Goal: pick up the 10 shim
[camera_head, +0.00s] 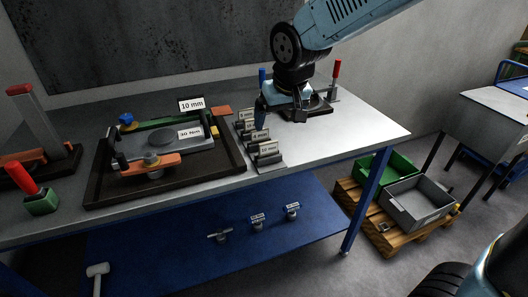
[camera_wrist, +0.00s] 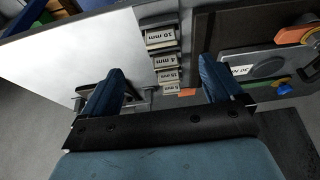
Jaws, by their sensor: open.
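The 10 shim is a grey block with a white "10 mm" label (camera_wrist: 161,37), at the top of a row of labelled shims in the wrist view. In the head view it is the front shim (camera_head: 267,150) of the row, nearest the table's front edge. The other shims, one marked "4 mm" (camera_wrist: 167,61), stand behind it. My gripper (camera_head: 279,110) is open and empty, above the table by the back end of the row. In the wrist view its two blue fingers (camera_wrist: 161,80) are spread wide, with the 10 shim beyond them.
A dark tray (camera_head: 95,190) with a grey plate and an orange-handled clamp lies left of the row. A "10 mm" sign (camera_head: 191,104) stands behind it. A dark fixture (camera_head: 320,105) with a red handle is behind my gripper. The tabletop (camera_head: 355,130) is bare to the right.

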